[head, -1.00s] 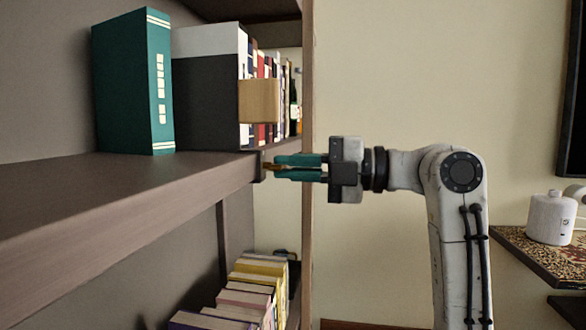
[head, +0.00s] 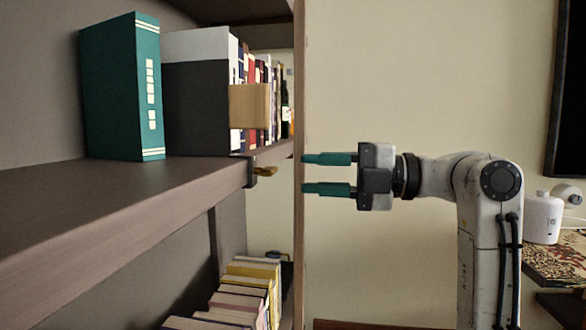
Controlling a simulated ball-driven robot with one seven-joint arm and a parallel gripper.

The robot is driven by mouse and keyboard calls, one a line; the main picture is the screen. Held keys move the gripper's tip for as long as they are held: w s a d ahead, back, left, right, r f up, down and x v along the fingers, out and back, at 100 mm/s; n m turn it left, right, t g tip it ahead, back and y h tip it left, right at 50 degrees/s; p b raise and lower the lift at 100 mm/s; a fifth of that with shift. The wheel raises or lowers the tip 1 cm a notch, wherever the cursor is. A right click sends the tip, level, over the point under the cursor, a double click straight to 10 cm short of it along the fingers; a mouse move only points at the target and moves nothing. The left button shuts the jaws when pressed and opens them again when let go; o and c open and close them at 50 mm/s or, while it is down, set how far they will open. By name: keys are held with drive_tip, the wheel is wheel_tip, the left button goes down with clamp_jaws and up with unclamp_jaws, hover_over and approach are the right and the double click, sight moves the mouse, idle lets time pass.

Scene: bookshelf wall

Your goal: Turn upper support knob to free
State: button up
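A teal book (head: 125,90), a dark-and-white block (head: 195,95) and a row of books with a wooden block (head: 250,105) stand on the upper shelf. More books (head: 240,295) lie below. A side table (head: 560,260) with a white container (head: 542,218) is at right.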

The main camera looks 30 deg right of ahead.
drive_tip(key=v, duration=0.5)
drive_tip(key=shift+s+d+p, duration=0.1)
drive_tip(key=shift+p, duration=0.2)
